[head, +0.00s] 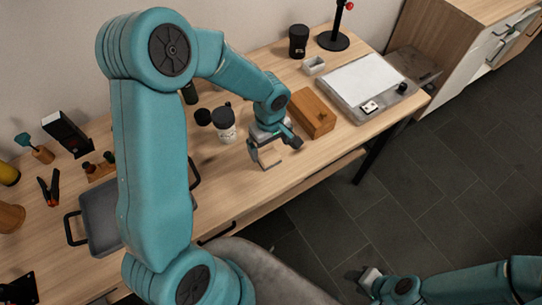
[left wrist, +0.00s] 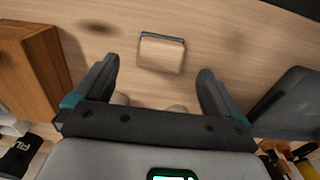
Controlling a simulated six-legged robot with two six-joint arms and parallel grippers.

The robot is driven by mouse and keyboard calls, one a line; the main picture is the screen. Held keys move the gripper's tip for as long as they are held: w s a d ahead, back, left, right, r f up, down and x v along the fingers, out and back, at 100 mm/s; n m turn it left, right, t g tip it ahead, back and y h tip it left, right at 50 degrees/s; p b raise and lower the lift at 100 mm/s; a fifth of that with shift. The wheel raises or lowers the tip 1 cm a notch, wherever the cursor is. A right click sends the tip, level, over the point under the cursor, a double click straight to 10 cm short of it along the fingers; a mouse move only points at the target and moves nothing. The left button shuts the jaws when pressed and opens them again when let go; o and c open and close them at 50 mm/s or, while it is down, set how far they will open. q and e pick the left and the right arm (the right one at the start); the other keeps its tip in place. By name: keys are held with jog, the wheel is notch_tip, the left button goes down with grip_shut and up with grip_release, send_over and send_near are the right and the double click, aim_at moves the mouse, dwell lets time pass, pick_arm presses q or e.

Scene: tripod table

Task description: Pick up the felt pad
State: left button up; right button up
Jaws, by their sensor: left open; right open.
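The felt pad appears to be the small beige block with a grey edge (left wrist: 161,55) in the left wrist view. It lies flat on the wooden table, between the fingers' lines and around their tips, with no visible contact. In the head view it shows partly at the table's front (head: 269,158), close below my left gripper (head: 279,150). My left gripper is open and empty, its two dark fingers spread wide in the left wrist view. My right gripper (head: 368,280) is open and empty at the lower right, away from the table.
A wooden block (head: 313,112) stands just right of my left gripper; it also shows in the left wrist view (left wrist: 32,75). A dark-lidded jar (head: 224,128) stands behind left. A grey tray (head: 100,215) is further left. The table's front edge is close.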

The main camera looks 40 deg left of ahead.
aim_at(270, 155)
pick_arm(q)
jog(key=shift+s+a+f, duration=0.1)
jog(key=shift+s+f, duration=0.25)
jog(key=shift+f, duration=0.15)
jog(key=f, duration=0.3)
jog(key=f+p, duration=0.1)
jog(key=f, duration=0.1)
jog(key=shift+w, duration=0.35)
jog(key=shift+s, duration=0.2)
jog(key=shift+w+f, duration=0.1)
jog(key=shift+w, duration=0.1)
jog(key=c, duration=0.9)
jog(key=shift+s, duration=0.15)
jog(key=c, duration=0.3)
jog(key=shift+r, duration=0.3)
notch_tip(270, 155, up, 20)
jog(key=shift+f+b, duration=0.2)
jog(key=shift+b, duration=0.1)
